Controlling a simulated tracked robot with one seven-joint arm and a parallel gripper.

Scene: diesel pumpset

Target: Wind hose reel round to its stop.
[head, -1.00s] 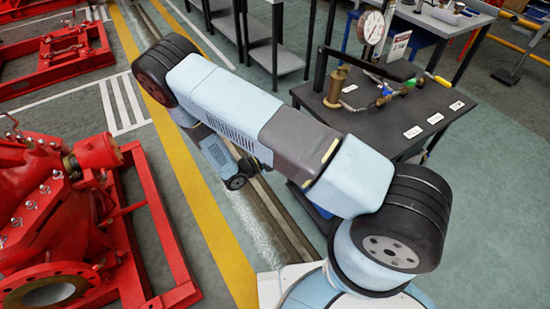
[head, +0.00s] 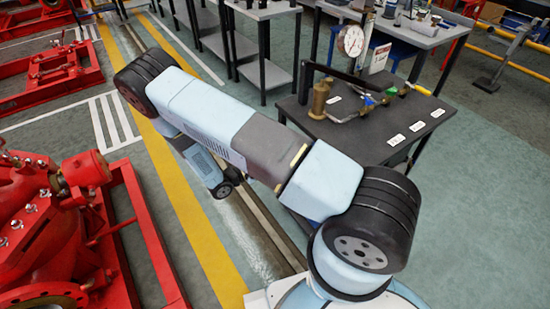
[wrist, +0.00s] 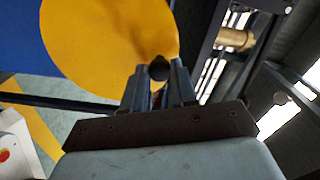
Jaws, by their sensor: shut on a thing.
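In the wrist view a large yellow disc (wrist: 105,35), which looks like the side of the hose reel, fills the top left against a blue surface (wrist: 20,45). A dark round knob (wrist: 158,68) shows near the disc's lower right edge. My gripper (wrist: 159,82) is shut on this knob, with one finger on each side. The knob's stem is mostly hidden between the fingers. The reel's stop is not visible. In the head view neither the reel nor my gripper can be made out; my arm crosses the middle.
A dark bench (head: 345,130) with a gauge (head: 350,41) and brass fittings stands right of my arm. A red pump (head: 40,225) on a red frame is at the left. Bare floor lies at lower right. A brass-coloured cylinder (wrist: 235,38) shows at the wrist view's upper right.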

